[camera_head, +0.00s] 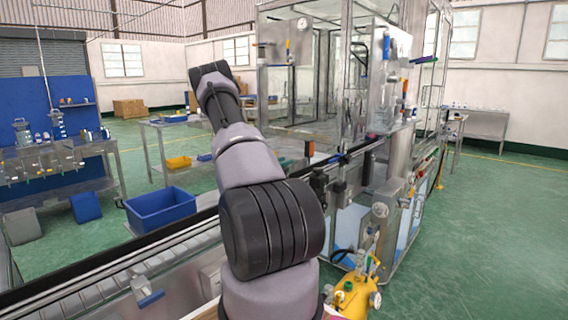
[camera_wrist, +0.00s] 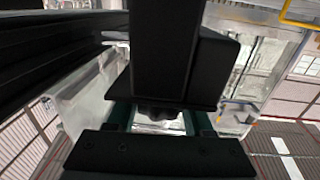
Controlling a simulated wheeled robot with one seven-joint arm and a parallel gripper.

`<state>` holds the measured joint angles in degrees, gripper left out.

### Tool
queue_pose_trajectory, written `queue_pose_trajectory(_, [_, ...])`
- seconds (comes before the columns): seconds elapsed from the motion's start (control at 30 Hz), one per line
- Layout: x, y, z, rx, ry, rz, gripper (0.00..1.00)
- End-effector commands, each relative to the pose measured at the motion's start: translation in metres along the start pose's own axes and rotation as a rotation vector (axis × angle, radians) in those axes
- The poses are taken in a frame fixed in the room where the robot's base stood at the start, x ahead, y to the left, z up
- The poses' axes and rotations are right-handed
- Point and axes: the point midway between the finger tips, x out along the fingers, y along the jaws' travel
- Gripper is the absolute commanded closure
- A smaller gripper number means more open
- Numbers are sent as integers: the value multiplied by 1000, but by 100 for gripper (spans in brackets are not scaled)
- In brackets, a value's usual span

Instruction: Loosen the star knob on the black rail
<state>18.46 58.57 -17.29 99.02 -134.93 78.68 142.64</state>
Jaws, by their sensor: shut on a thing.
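In the wrist view my gripper (camera_wrist: 161,117) shows its two teal fingers, one on each side of a small dark knob (camera_wrist: 158,111). The knob sits under a black block (camera_wrist: 165,50) that fills the upper middle of the view. The gripper is shut on this knob, though its star shape is mostly hidden by the block and the fingers. A long black rail (camera_wrist: 45,50) runs across the upper left. In the head view my arm hides the gripper and the knob. Black clamp blocks (camera_head: 319,181) show on the conveyor side, right of my arm.
A conveyor (camera_head: 125,278) runs from the lower left toward a glass-walled machine (camera_head: 290,90). A yellow tank (camera_head: 352,298) with fittings stands at the lower right. A blue bin (camera_head: 160,210) lies beyond the conveyor. Green floor (camera_head: 490,230) is clear at right.

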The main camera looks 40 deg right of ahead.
Motion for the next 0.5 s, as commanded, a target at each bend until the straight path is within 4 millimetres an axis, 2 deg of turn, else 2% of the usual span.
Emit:
queue_pose_trajectory(0.1, [0, -1, -1, 2, 1, 0, 100])
queue_pose_trajectory(0.13, [0, -1, -1, 2, 1, 0, 37])
queue_pose_trajectory(0.17, [0, -1, -1, 2, 1, 0, 25])
queue_pose_trajectory(0.2, [0, -1, -1, 2, 1, 0, 18])
queue_pose_trajectory(0.5, [-1, 0, 0, 1, 1, 0, 18])
